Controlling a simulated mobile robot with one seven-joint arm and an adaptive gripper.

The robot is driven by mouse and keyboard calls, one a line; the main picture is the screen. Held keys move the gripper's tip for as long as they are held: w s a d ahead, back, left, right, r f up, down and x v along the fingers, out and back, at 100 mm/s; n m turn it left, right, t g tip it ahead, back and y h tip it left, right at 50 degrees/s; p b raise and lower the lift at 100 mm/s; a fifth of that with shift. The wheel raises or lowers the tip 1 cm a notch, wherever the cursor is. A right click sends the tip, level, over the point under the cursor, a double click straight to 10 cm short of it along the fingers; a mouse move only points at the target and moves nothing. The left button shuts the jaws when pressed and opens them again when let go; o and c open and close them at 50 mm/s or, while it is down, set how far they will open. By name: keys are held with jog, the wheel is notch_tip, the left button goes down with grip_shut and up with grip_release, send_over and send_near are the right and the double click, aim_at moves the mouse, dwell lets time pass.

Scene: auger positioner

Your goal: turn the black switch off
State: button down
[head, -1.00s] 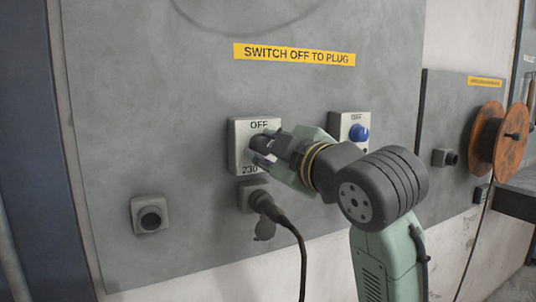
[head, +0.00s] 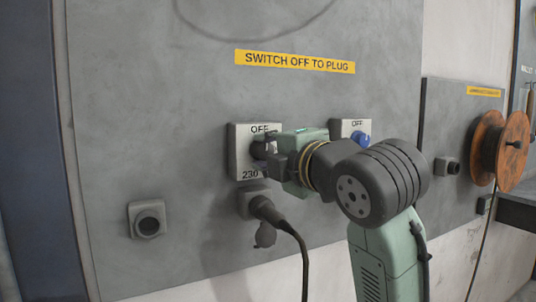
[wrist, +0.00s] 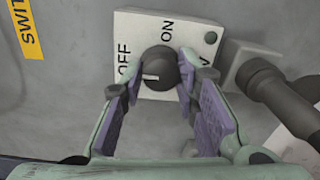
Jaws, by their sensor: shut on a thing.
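The black switch (head: 259,148) is a round knob on a white box (head: 240,163) marked OFF above and 230 below, fixed to the grey panel. In the wrist view the knob (wrist: 160,62) has a white mark on its face, which points left in the picture, towards the side with the OFF label. My gripper (head: 268,153) is at the knob in the head view and hides its right part. In the wrist view its purple-padded fingers (wrist: 155,78) stand on both sides of the knob, shut on it.
A second white box with a blue knob (head: 361,139) is just right of my gripper. A black plug with a cable (head: 266,209) sits in a socket below the switch. An empty socket (head: 148,219) is at lower left. An orange reel (head: 503,150) stands at right.

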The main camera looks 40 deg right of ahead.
dwell(0.4)
jog(key=c, duration=1.2)
grip_release()
jog(key=shift+c, duration=0.2)
jog(key=v, duration=1.2)
